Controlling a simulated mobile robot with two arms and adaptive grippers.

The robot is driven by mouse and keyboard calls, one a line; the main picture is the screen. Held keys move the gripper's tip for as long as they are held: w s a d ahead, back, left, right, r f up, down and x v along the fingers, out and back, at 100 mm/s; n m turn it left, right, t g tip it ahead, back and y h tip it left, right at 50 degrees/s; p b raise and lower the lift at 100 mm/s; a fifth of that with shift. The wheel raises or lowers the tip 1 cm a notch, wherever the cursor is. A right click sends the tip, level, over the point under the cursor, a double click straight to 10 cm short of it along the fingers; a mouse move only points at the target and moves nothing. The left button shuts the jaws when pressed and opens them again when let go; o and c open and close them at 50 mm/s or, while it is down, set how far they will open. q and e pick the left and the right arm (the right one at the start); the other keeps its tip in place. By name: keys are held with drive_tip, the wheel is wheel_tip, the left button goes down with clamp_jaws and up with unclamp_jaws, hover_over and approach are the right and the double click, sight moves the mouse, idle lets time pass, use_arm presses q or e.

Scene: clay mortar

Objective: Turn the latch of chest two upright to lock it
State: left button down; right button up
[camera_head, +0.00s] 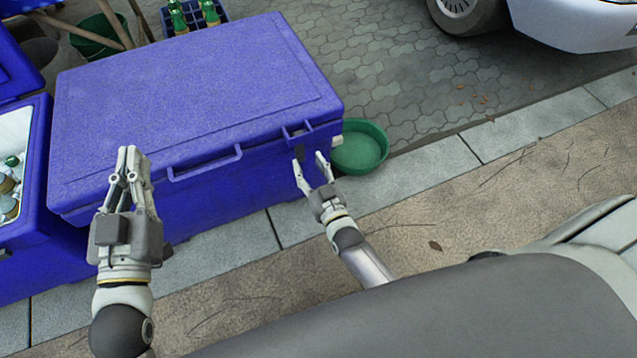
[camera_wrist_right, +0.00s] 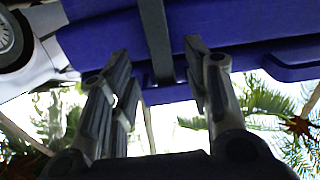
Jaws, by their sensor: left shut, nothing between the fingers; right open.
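A large blue chest (camera_head: 190,100) has its lid down. It has a front handle (camera_head: 205,163). A dark latch (camera_head: 299,153) is near the right end of its front, below a notch in the lid edge. My right gripper (camera_head: 309,162) is open just in front of the latch. In the right wrist view the latch shows as a dark bar (camera_wrist_right: 156,40) near the gap between the two fingers of the gripper (camera_wrist_right: 160,65); I cannot tell whether they touch it. My left gripper (camera_head: 131,155) is shut and empty, in front of the chest's left part.
An open blue chest (camera_head: 38,190) with bottles or cans stands at the left. A green basin (camera_head: 360,146) sits on the ground right of the closed chest. A crate of green bottles (camera_head: 170,22) is behind it. A white car (camera_head: 570,25) stands far right. Pavement between is clear.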

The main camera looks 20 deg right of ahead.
drive_tip(key=s, duration=0.6)
drive_tip(key=shift+s, duration=0.2)
drive_tip(key=shift+d+r, duration=0.1)
